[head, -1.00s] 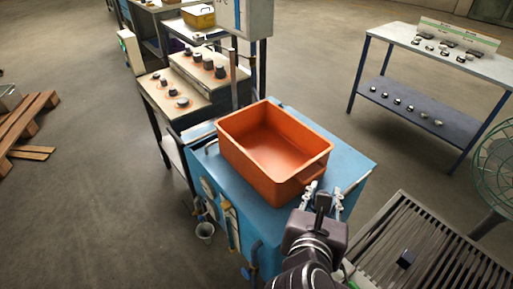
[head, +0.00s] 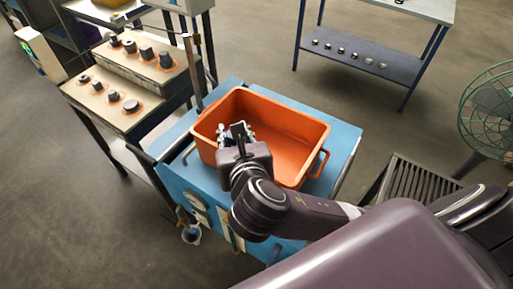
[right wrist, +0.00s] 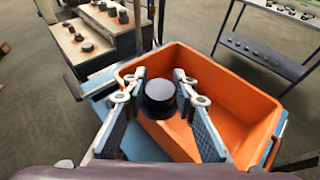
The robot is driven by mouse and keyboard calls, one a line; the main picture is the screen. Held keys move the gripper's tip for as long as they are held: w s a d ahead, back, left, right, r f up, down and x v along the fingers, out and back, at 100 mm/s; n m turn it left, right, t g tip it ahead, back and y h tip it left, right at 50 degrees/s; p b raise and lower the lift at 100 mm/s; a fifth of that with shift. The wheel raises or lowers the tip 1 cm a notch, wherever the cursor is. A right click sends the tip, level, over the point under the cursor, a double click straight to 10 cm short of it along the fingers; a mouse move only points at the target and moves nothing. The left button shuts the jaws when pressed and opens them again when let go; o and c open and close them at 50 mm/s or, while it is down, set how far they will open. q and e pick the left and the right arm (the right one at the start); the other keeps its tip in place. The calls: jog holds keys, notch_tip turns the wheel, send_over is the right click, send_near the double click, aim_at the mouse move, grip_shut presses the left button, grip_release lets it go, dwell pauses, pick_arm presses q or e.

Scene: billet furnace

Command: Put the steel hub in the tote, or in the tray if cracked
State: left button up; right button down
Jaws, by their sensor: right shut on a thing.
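The orange tote (head: 300,140) stands on a blue cabinet top, and it also shows in the right wrist view (right wrist: 225,75). My right gripper (head: 237,131) is over the near left part of the tote. In the right wrist view its fingers (right wrist: 160,92) are shut on a dark round steel hub (right wrist: 160,99), held upright with its flat top facing the camera. I see no crack on the visible top, but the hub is small and dark, and its sides and underside are hidden. The tote's floor looks empty where visible. My left gripper is out of view.
A stepped stand (head: 130,75) with several dark hubs on orange-ringed spots is at the left. A slatted grate (head: 418,178) is at the right, partly behind my arm. A fan (head: 490,110) and a shelved table (head: 365,55) stand farther back. A post rises beside the tote.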

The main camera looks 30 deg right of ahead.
jog(key=w+f+n+y+p, duration=0.2)
jog(key=w+n+y, duration=0.35)
jog(key=w, duration=0.55)
jog(key=w+d+r+y+p, duration=0.2)
jog(key=w+d+r, duration=0.3)
jog(key=d+r, duration=0.1)
jog(key=shift+n, duration=0.45)
notch_tip(320, 180, down, 20)
jog(key=shift+d+r+p, duration=0.15)
jog(key=shift+p, duration=0.45)
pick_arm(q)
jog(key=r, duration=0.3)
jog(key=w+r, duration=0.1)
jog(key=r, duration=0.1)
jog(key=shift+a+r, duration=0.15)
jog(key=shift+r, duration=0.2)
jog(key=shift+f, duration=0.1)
pick_arm(e)
jog(key=shift+f, duration=0.2)
pick_arm(q)
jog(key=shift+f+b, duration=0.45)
jog(key=shift+b, duration=0.1)
pick_arm(e)
jog(key=shift+f, duration=0.5)
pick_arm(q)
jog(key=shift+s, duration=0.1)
pick_arm(e)
jog(key=c, duration=1.6)
grip_release()
jog(key=shift+s, duration=0.1)
